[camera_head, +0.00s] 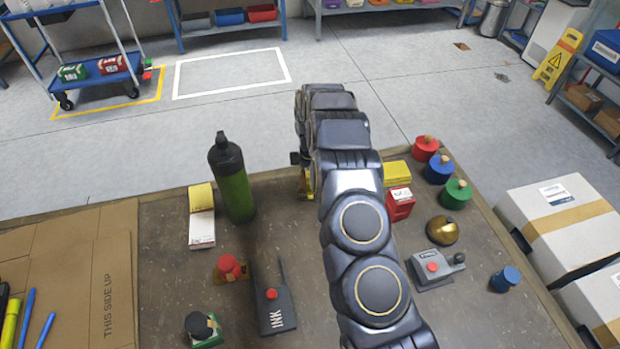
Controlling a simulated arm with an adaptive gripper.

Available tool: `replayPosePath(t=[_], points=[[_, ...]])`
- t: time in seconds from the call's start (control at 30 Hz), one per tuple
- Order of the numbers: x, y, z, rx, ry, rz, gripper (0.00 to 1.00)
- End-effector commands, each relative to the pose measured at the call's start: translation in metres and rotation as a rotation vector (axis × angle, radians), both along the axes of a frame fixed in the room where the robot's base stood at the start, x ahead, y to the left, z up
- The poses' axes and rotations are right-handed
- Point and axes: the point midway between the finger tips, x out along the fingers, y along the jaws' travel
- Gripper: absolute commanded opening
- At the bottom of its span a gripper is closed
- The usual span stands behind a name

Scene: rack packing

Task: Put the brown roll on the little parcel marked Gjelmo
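I cannot make out a brown roll; my arm hides part of the table. No name Gjelmo can be read. Small boxes that show are a yellow and white one (201,215) left of the green bottle, a red one with a pale label (400,205) and a yellow one (396,173), both just right of my arm. My gripper is at the far end of my arm, over the table's back part, mostly hidden behind the arm's links. A small yellow bit (306,186) shows beside it on the left; I cannot tell what it is or whether the gripper holds anything.
A green bottle (233,180) stands left of my arm. Red, blue and green knobbed cylinders (439,169), a gold dome (442,230) and a grey device (434,268) stand right. Cardboard (68,270) covers the left.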

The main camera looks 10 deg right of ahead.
Motion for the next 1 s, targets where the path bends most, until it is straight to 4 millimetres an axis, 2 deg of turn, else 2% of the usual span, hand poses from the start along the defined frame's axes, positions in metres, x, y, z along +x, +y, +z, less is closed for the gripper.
replayPosePath(t=[0.2,0.37,0.8,1.0], points=[[0.0,0.0,0.003,0.0,0.0,0.0,0.91],[0.001,0.0,0.017,0.0,-0.002,0.0,0.91],[0.001,0.002,0.104,0.0,-0.003,-0.001,0.91],[0.001,0.002,0.124,0.001,-0.003,-0.001,0.91]])
